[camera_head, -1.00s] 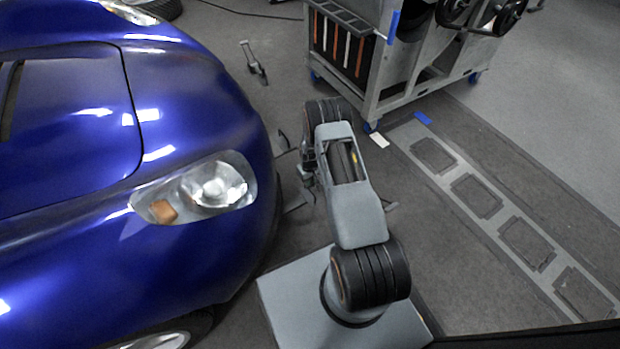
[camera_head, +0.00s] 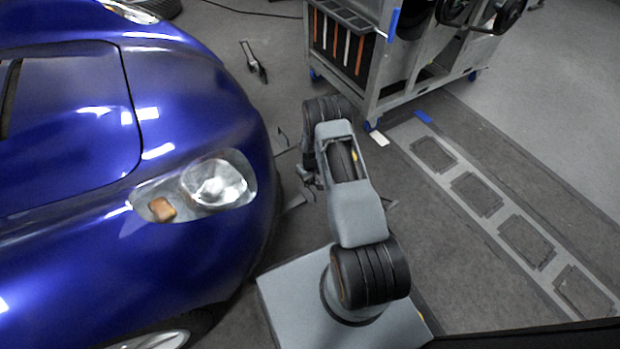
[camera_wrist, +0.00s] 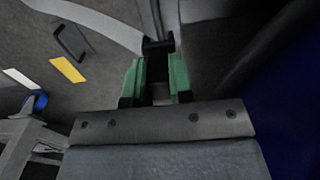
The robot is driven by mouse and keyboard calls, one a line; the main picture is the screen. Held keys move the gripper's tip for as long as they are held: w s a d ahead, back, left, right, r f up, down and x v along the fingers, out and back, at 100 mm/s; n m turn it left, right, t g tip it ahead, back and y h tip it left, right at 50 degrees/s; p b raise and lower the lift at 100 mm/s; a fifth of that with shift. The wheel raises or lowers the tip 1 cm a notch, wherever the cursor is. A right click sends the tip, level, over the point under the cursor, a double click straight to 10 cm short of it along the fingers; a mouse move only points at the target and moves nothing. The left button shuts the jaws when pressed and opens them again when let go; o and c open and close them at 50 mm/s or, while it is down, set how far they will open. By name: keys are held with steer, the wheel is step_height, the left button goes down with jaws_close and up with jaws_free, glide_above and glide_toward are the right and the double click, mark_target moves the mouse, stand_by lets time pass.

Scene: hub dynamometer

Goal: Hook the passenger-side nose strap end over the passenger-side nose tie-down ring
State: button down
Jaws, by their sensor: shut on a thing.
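My gripper (camera_wrist: 156,82), with green finger pads, is shut on a dark end piece (camera_wrist: 158,46), which I take to be the passenger-side nose strap end. A pale grey strap (camera_wrist: 95,18) runs from near it to the upper left. In the head view my gripper (camera_head: 310,176) is small and partly hidden by my arm, low beside the car's nose. A dark bent loop (camera_wrist: 70,40) stands on the floor left of my gripper, apart from the held piece. A thin dark loop (camera_head: 283,137) also stands near the car's nose. I cannot tell which loop is the passenger-side ring.
The blue car (camera_head: 200,250) fills the left of the head view, close to my gripper. A grey tool cart (camera_head: 395,95) stands at the back. A yellow floor mark (camera_wrist: 68,69) lies near the loop. Floor at right is open.

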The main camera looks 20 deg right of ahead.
steer(key=shift+f, duration=0.25)
steer(key=shift+f+b, duration=1.55)
steer(key=shift+b, duration=0.1)
steer(key=shift+r, duration=0.15)
steer(key=c, duration=0.9)
jaws_free()
step_height(320, 180, up, 14)
steer(key=p, duration=0.6)
